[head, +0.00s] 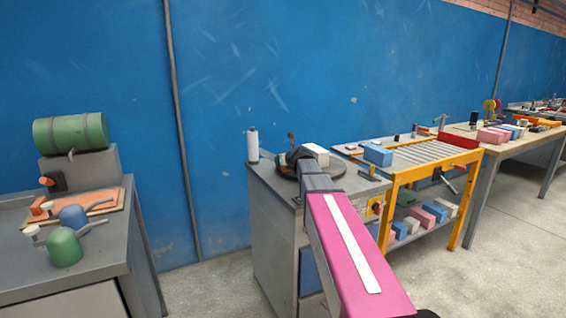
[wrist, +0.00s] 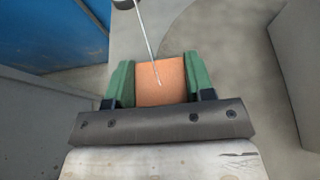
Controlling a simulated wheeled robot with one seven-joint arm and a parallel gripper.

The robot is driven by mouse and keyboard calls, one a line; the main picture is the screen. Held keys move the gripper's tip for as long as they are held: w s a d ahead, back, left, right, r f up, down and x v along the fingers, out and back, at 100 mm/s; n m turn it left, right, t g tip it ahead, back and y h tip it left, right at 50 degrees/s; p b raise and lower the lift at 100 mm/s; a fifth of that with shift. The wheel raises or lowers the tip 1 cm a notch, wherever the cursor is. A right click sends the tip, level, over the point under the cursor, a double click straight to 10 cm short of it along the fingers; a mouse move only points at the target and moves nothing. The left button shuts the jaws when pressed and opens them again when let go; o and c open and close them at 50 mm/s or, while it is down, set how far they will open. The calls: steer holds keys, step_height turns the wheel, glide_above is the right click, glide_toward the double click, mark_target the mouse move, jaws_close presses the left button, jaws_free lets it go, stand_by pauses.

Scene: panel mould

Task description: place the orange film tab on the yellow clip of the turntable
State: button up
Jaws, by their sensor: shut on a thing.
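The orange film tab (wrist: 160,82) is between the green fingers of my gripper (wrist: 158,65) in the wrist view. My gripper is shut on it. A curved grey-brown surface that looks like the turntable (wrist: 220,40) lies beyond and right of the tab in the wrist view. I cannot make out the yellow clip in either view.
A white spool or bottle (head: 253,145) stands at the cabinet's back left corner. A white block (head: 316,154) shows by the turntable. An orange-framed roller table (head: 400,172) adjoins on the right.

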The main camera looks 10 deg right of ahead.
steer(key=shift+f, duration=0.25)
steer(key=o, duration=0.9)
steer(key=shift+o, duration=0.2)
steer(key=shift+r, duration=0.1)
steer(key=v, duration=1.2)
